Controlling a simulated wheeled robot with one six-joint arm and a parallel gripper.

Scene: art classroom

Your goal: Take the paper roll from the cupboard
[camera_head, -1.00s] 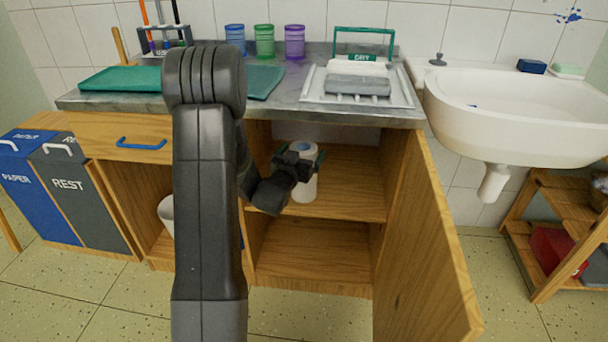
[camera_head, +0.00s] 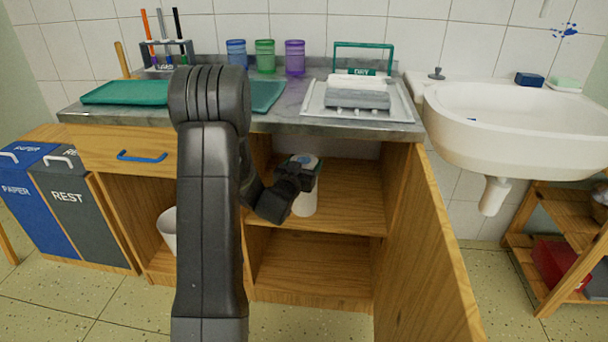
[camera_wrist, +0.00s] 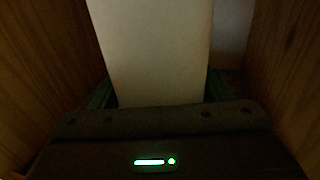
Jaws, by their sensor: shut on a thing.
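The white paper roll (camera_head: 305,204) stands upright on the upper shelf of the open cupboard (camera_head: 345,205), in the head view. My gripper (camera_head: 302,172) reaches in from the left and is shut on the roll's upper part. In the wrist view the roll (camera_wrist: 155,50) fills the middle as a pale upright surface, with the green-edged fingers at its two sides. My gripper and wrist hide part of the roll, and I cannot tell whether its base touches the shelf.
The open cupboard door (camera_head: 430,250) stands out at the right. The countertop (camera_head: 285,118) lies above the opening, with a drying tray (camera_head: 400,100) on it. A wooden rack (camera_head: 525,250) stands below the sink (camera_head: 510,125). The lower shelf (camera_head: 310,272) is empty.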

